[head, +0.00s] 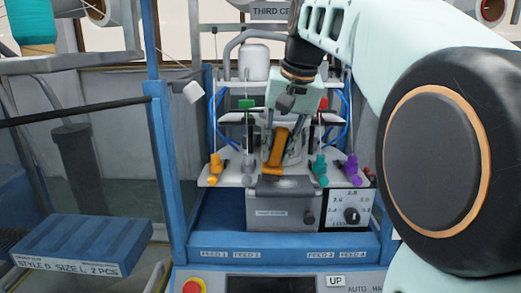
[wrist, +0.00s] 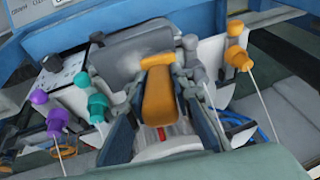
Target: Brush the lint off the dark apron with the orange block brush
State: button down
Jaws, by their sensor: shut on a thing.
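The orange block brush (head: 278,148) is held in my gripper (head: 284,128), tilted, its lower end just above or at the top of a grey box in the head view. In the wrist view the brush (wrist: 160,98) stands between the two fingers of my gripper (wrist: 161,115), with a lighter amber end pointing away. The brush appears apart from this ledge.
The grey box (head: 265,212) stands in the middle of the machine, beside a dial panel (head: 350,207). Orange (head: 216,167), teal (head: 319,168) and purple (head: 351,168) fittings flank the brush. Blue posts (head: 163,140) stand at the left. A blue labelled box (head: 85,240) is at lower left.

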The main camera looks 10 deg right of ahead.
jog(key=shift+f+b, duration=0.35)
jog(key=shift+f, duration=0.25)
dwell(0.6)
jog(key=shift+d, duration=0.15)
jog(key=shift+s+d+r+p, duration=0.1)
jog(key=shift+s+d+p, duration=0.1)
jog(key=shift+d, duration=0.45)
jog(key=shift+s+d+r+p, duration=0.1)
jog(key=shift+d+p, duration=0.05)
jog(key=shift+d, duration=0.5)
jog(key=shift+s+d+f+p, duration=0.1)
jog(key=shift+s+d+p, duration=0.15)
jog(key=shift+d, duration=0.75)
jog(key=shift+s+d+p, duration=0.1)
jog(key=shift+d+p, duration=0.1)
jog(key=shift+d, duration=0.8)
jog(key=shift+w+a+f, duration=0.1)
jog(key=shift+w+a, duration=0.05)
jog(key=shift+a, duration=0.8)
jog(key=shift+w+a, duration=0.15)
jog(key=shift+a, duration=0.75)
jog(key=shift+w+a+p, duration=0.15)
jog(key=shift+a+p, duration=0.15)
jog(key=shift+a, duration=0.45)
jog(key=shift+w+a+p, duration=0.15)
jog(key=shift+a+p, duration=0.1)
jog(key=shift+a, duration=0.65)
jog(key=shift+w, duration=0.2)
